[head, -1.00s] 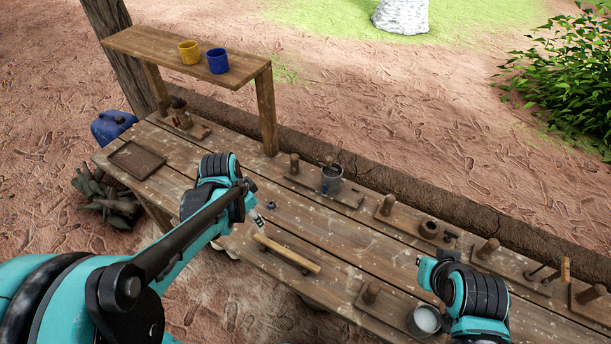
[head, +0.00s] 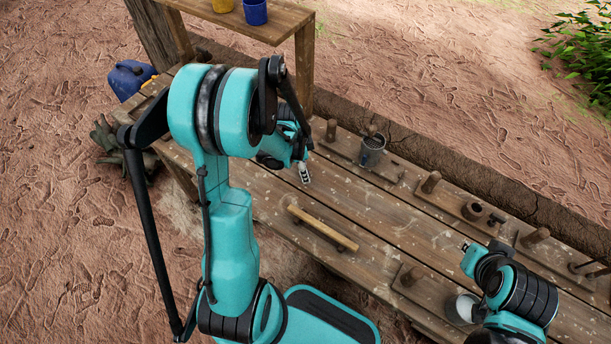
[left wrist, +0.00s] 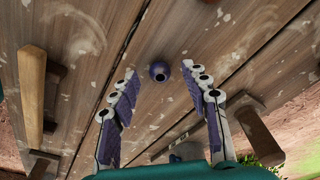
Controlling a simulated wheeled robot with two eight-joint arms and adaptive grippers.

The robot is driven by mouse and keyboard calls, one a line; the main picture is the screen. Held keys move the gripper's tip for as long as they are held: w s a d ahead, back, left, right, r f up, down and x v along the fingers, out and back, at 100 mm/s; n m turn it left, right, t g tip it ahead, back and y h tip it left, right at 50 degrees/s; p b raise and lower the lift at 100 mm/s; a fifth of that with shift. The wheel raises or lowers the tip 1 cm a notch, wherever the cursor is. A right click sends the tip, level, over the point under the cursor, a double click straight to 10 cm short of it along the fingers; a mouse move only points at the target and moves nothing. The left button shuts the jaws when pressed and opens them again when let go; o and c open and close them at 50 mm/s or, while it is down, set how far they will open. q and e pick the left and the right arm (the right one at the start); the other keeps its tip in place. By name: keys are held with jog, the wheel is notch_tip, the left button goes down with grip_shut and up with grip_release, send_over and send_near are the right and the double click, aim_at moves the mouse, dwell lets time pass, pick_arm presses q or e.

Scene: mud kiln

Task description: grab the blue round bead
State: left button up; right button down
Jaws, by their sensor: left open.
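The blue round bead (left wrist: 159,71) lies on the wooden table (left wrist: 165,30) in the left wrist view, with a dark hole facing up. My left gripper (left wrist: 158,76) is open, its fingers standing apart on either side of the bead in that view, with nothing between them touching it that I can see. In the head view my left gripper (head: 304,173) is low over the table, and the bead is hidden there. My right gripper (head: 466,246) is at the right over the table; its finger opening is too small to make out.
A light wooden bar (head: 322,229) lies near the table's front edge, left in the wrist view (left wrist: 32,95). A metal cup (head: 372,152) stands on a board at the back. A pegged board (head: 412,280) and pale-filled pot (head: 465,307) are at front right. A raised shelf (head: 285,20) holds cups.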

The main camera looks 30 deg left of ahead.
pick_arm(q)
jog(key=shift+w+f, duration=0.1)
jog(key=shift+f, duration=0.5)
jog(key=shift+r, duration=0.1)
jog(key=c, duration=0.9)
